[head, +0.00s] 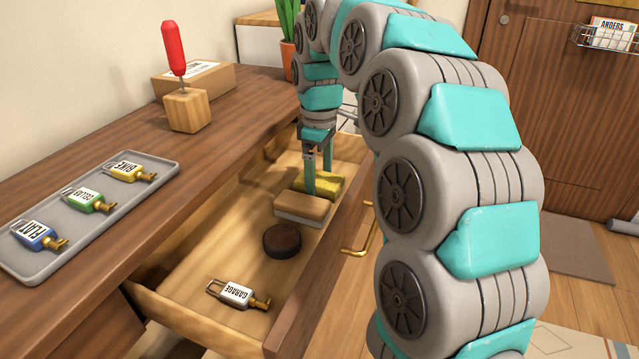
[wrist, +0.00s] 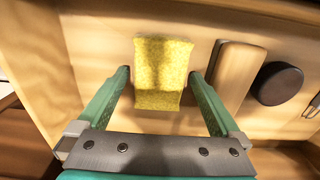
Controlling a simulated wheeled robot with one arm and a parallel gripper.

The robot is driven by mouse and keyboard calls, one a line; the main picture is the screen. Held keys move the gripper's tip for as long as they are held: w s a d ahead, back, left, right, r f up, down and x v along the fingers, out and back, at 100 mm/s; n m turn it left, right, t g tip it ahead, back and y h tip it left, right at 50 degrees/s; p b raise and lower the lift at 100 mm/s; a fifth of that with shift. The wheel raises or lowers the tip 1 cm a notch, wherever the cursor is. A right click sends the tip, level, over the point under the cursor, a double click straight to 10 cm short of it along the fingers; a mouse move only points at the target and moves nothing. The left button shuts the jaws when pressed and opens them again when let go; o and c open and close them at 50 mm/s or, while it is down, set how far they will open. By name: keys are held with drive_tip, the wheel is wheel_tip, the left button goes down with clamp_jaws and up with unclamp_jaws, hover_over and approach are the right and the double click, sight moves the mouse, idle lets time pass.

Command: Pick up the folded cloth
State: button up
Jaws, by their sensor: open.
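The folded cloth (head: 331,186) is yellow and lies in the open drawer, toward its far end. In the wrist view the cloth (wrist: 162,66) sits between the two fingers, with a small gap showing on each side. My gripper (head: 318,180) points down into the drawer at the cloth and is open. Its green fingers (wrist: 160,75) appear on the left and right of the cloth and hold nothing. In the head view my fingers hide part of the cloth. I cannot tell exactly how far down the fingertips reach.
A wooden-topped block (head: 303,209) lies close beside the cloth, with a dark round puck (head: 282,240) and a GARAGE key tag (head: 238,293) nearer. Drawer walls (head: 322,257) surround them. A tray (head: 100,215) of tags and a red-handled tool (head: 174,48) stand on the countertop.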

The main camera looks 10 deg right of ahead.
sight(320, 178)
drive_tip(key=c, duration=1.2)
drive_tip(key=shift+r, duration=0.15)
wheel_tip(320, 178, up, 10)
drive_tip(key=shift+f, duration=0.1)
drive_tip(key=o, duration=0.8)
drive_tip(key=c, duration=0.6)
